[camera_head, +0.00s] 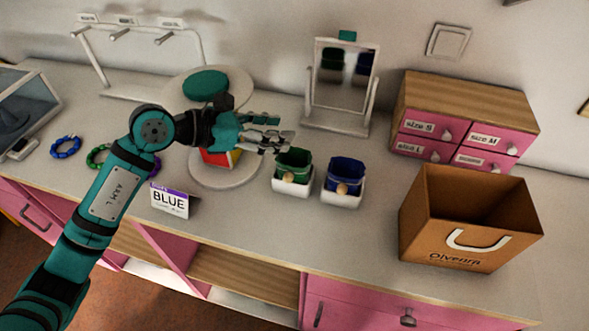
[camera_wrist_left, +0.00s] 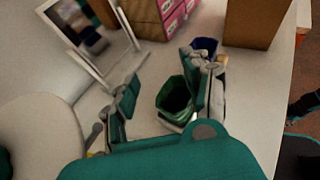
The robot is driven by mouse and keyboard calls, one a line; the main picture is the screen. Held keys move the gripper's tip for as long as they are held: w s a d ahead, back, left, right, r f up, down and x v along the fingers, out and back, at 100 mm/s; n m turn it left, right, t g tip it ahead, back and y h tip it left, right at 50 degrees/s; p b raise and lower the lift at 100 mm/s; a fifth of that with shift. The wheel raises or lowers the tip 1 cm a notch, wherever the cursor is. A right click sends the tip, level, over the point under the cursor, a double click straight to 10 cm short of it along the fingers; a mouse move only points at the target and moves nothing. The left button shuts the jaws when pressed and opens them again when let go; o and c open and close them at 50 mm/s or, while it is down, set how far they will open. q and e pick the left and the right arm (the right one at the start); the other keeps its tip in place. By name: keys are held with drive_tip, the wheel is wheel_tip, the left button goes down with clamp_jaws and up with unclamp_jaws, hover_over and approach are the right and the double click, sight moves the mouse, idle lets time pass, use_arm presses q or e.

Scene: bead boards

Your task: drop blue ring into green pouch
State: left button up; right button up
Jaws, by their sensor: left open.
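A blue beaded ring (camera_head: 65,147) lies on the counter at the far left. The green pouch (camera_head: 293,160) stands open-topped in a white holder near the middle; it also shows in the left wrist view (camera_wrist_left: 174,97). My left gripper (camera_head: 275,141) is open, just above and left of the green pouch in the head view. In the left wrist view its spread fingers (camera_wrist_left: 163,75) show no ring between them, and one finger overlaps the pouch's right side. The pouch's inside looks dark. My right gripper is not in view.
A blue pouch (camera_head: 345,173) stands right of the green one. A green ring (camera_head: 97,156) and purple ring (camera_head: 156,167) lie partly behind my left arm. A "BLUE" card (camera_head: 170,200), mirror (camera_head: 341,80), pink drawers (camera_head: 462,125) and paper bag (camera_head: 465,218) stand around.

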use_arm(q)
drive_tip(key=s+a, duration=0.4)
drive_tip(key=a, duration=0.8)
drive_tip(key=shift+s+a+r, duration=0.15)
drive_tip(key=shift+s+r, duration=0.05)
drive_tip(key=shift+s, duration=0.15)
